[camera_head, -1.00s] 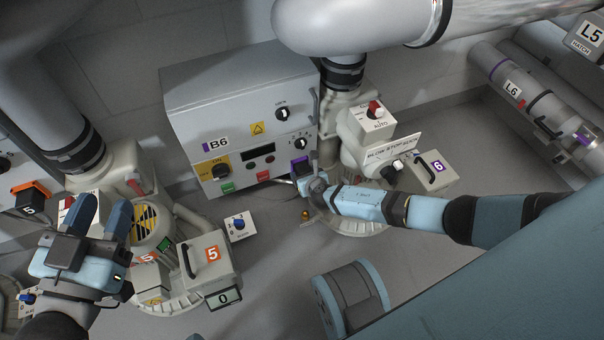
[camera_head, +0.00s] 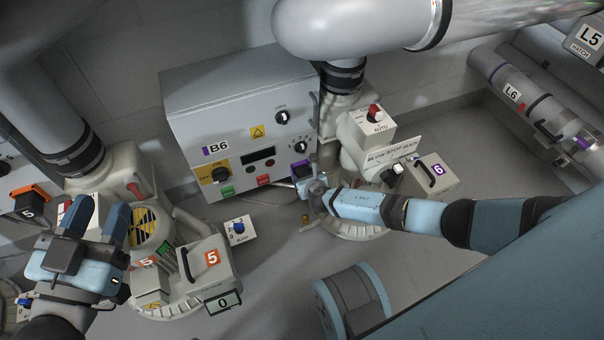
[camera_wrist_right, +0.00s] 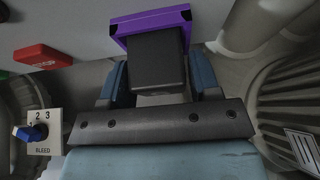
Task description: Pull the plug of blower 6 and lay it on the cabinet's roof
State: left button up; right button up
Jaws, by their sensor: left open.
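The B6 cabinet (camera_head: 185,125) stands at the middle back, with a bare flat grey roof (camera_head: 240,85). A purple socket (camera_head: 300,168) is at its lower right front. In the right wrist view, the black plug (camera_wrist_right: 157,60) sits at the purple socket (camera_wrist_right: 150,22). My right gripper (camera_wrist_right: 160,80) has a finger on each side of the plug; I cannot tell whether they press on it. In the head view, my right gripper (camera_head: 312,188) is at the socket and partly hides the plug. My left gripper (camera_head: 100,222) is open and empty at the lower left.
Blower 6 (camera_head: 433,172) stands right of the cabinet, its pipe (camera_head: 345,75) rising beside it. Blower 5 (camera_head: 208,255) is at the lower left. A bleed box (camera_head: 238,230) with a blue knob lies in front of the cabinet.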

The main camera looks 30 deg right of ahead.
jog(key=c, duration=0.8)
jog(key=shift+o, duration=0.2)
jog(key=shift+s, duration=0.15)
jog(key=shift+s+a+p, duration=0.2)
jog(key=shift+s+p, duration=0.8)
jog(key=shift+s, duration=1.9)
jog(key=shift+s, duration=0.35)
